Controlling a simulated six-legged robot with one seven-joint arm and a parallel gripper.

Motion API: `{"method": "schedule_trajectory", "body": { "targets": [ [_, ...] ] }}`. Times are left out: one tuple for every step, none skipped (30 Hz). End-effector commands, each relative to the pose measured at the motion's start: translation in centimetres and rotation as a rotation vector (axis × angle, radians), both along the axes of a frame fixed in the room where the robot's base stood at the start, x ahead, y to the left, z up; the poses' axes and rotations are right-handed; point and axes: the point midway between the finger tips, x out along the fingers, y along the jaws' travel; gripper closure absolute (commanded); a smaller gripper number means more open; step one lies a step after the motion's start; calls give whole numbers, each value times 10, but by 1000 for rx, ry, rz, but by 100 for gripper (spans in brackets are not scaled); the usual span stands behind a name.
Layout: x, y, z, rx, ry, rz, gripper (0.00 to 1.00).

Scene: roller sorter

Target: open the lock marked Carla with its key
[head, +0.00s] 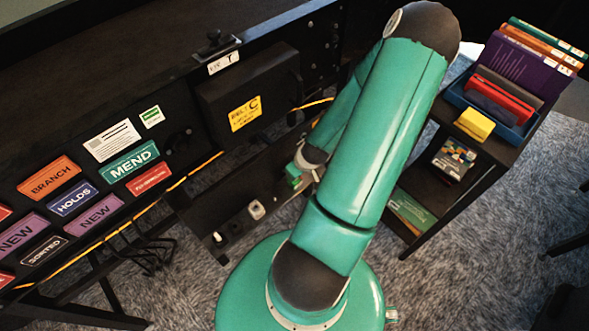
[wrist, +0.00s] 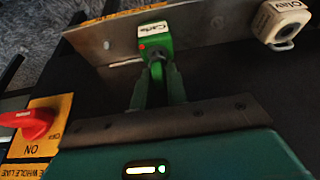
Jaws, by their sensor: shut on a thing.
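In the wrist view a green lock with a white label (wrist: 153,33), which seems to read Carla, is on a grey metal strip (wrist: 105,42). A red dot shows on its front. My gripper (wrist: 157,66) is right in front of this lock, its green fingers pointing at it. It is shut on a small green piece, seemingly the key; the fingers hide most of it. I cannot tell whether the key is in the lock. In the head view the green lock (head: 293,175) shows small beside my arm's end.
A white lock (wrist: 284,25) labelled Olav or similar hangs to the right. A red rotary switch (wrist: 28,122) on a yellow plate is at left. In the head view, a dark panel with colored labels (head: 50,178) is left, and a shelf cart (head: 460,150) with books is right.

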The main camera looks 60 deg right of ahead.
Motion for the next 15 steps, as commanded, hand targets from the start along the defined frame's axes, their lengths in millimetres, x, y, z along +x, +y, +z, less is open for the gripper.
{"method": "schedule_trajectory", "body": {
  "targets": [
    [1,1,0,-1,1,-59,100],
    [1,1,0,-3,2,-100,100],
    [1,1,1,-3,1,-154,100],
    [1,2,1,-2,1,-194,100],
    [1,1,1,-3,1,-235,100],
    [1,1,0,-3,2,-290,100],
    [2,1,0,-3,0,-328,100],
    [1,1,1,-4,1,-368,100],
    [1,1,1,-4,1,-417,100],
    [2,1,1,-4,1,-449,100],
    [1,1,1,-3,0,-477,100],
    [1,1,1,-2,0,-513,100],
    [1,1,0,-2,0,-534,100],
    [1,0,0,-2,0,-553,100],
    [1,1,0,-2,0,-572,100]
  ]
}}
